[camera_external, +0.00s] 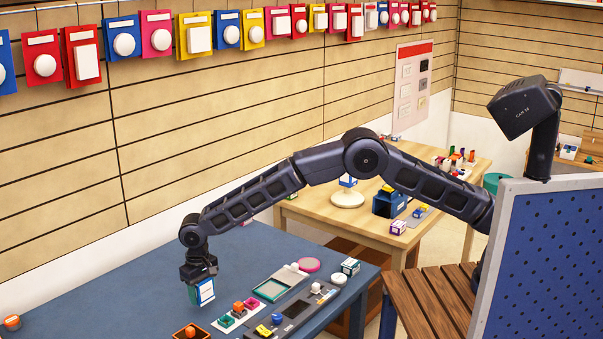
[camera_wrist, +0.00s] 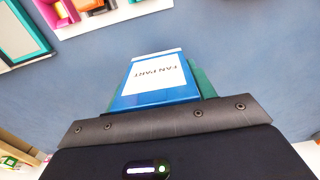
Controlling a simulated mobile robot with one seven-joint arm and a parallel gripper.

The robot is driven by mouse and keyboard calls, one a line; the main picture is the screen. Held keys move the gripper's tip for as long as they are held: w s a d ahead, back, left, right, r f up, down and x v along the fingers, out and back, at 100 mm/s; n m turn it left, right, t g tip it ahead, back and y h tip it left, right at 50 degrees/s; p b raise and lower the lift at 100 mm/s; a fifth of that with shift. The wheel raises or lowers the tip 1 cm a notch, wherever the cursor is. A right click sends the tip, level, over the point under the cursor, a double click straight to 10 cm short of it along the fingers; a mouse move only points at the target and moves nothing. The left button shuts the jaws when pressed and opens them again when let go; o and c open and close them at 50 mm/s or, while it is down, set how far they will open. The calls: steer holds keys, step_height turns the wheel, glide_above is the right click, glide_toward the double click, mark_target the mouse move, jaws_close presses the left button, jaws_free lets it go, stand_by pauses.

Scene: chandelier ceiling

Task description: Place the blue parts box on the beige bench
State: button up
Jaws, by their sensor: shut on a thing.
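The blue parts box (camera_external: 206,291) has a blue face with a white label reading "FAN PART"; a green side shows beside it. My gripper (camera_external: 199,276) points down and is shut on the box, holding it over the blue-grey table (camera_external: 130,295) at the left. Any gap under the box is hard to judge. The box also shows in the wrist view (camera_wrist: 157,82), past the gripper's dark edge; the fingertips are hidden there. The beige bench (camera_external: 305,208) is the light wood table behind, to the right, under my outstretched arm.
The bench holds a white round stand (camera_external: 347,199), a dark blue container (camera_external: 389,204), a small purple-and-white box (camera_external: 398,228) and several small parts. Trays and small parts crowd the blue-grey table's front right. A blue pegboard (camera_external: 550,260) stands at right. The bench's near-left top has bare wood.

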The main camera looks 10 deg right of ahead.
mark_target(205, 311)
steer(key=shift+f, duration=2.1)
steer(key=shift+f, duration=0.1)
steer(key=o, duration=1)
step_height(205, 311, up, 12)
steer(key=shift+r, duration=0.1)
